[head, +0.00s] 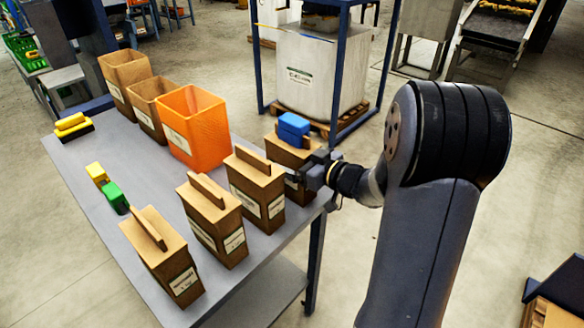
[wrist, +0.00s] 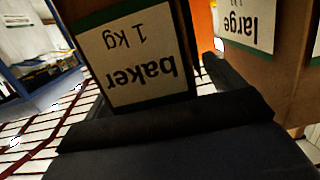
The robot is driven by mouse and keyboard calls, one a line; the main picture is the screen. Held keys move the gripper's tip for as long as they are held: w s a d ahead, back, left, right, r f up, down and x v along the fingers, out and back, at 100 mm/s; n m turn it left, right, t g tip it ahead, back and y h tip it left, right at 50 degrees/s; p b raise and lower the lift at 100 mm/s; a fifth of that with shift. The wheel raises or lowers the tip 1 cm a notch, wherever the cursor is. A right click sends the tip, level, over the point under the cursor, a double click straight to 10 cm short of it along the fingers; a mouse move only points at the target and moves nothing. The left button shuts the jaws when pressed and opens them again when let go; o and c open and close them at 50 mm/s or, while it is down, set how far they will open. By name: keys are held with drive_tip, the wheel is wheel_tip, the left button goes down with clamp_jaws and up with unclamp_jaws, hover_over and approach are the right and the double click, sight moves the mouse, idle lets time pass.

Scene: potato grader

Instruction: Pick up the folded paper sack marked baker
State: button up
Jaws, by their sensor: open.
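The folded sack marked baker (wrist: 130,55) is brown paper with a white, green-edged label reading "baker 1 kg" upside down in the wrist view. It fills the upper middle, close in front of my gripper. In the head view, the brown sack (head: 292,158) at my gripper stands at the table's right edge, partly hidden by the gripper; its label is unreadable there. My open gripper (head: 316,168) reaches it from the right. I cannot tell whether the jaws touch it. A blue block (head: 293,127) appears on top of or just behind this sack.
A sack marked large (wrist: 250,25) stands close on the right in the wrist view. Several folded sacks line the grey table (head: 150,185), including a near neighbour (head: 256,188). An orange bin (head: 192,125) stands behind. A blue-framed stand (head: 255,70) is beyond the table.

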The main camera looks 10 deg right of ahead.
drive_tip(key=c, duration=1.8)
drive_tip(key=shift+r, duration=0.2)
drive_tip(key=shift+c, duration=0.2)
